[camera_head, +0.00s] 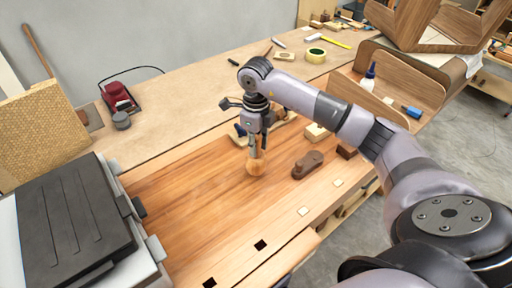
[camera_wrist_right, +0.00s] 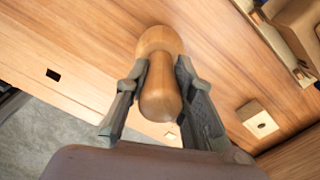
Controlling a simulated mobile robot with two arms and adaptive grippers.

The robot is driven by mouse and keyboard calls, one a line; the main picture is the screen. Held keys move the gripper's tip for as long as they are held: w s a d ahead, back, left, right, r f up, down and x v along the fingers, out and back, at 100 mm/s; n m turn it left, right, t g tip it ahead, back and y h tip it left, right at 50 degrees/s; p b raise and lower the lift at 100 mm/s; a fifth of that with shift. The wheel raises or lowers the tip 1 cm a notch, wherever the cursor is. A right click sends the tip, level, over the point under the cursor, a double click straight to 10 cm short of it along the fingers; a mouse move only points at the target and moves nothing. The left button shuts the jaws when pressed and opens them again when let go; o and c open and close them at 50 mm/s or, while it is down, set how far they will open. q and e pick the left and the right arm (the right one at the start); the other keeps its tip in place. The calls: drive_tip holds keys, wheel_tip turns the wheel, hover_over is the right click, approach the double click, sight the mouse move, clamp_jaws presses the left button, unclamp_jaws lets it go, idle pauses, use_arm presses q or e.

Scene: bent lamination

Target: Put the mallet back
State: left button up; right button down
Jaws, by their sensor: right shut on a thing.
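The wooden mallet (camera_head: 256,165) is at the workbench top in the head view, with its round head down. In the right wrist view the mallet (camera_wrist_right: 160,95) shows a rounded handle between the fingers and a wider round part beyond. My right gripper (camera_head: 256,143) points down and is shut on the mallet's handle; its two fingers (camera_wrist_right: 155,85) press on either side. I cannot tell whether the mallet head touches the bench. My left gripper is not in view.
The wooden workbench (camera_head: 180,190) has clear room left of the mallet. A dark wooden plane (camera_head: 307,165) and small blocks (camera_head: 316,132) lie to the right. A black-topped case (camera_head: 65,225) stands at left.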

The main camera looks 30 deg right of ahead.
wheel_tip(320, 180, down, 2)
drive_tip(key=shift+f, duration=0.1)
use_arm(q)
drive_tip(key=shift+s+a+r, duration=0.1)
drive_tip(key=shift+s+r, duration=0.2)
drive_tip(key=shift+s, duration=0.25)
use_arm(e)
drive_tip(key=shift+f, duration=0.15)
drive_tip(key=c, duration=1.4)
unclamp_jaws()
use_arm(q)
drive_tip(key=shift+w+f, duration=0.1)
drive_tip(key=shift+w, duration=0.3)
use_arm(e)
drive_tip(key=shift+o, duration=0.2)
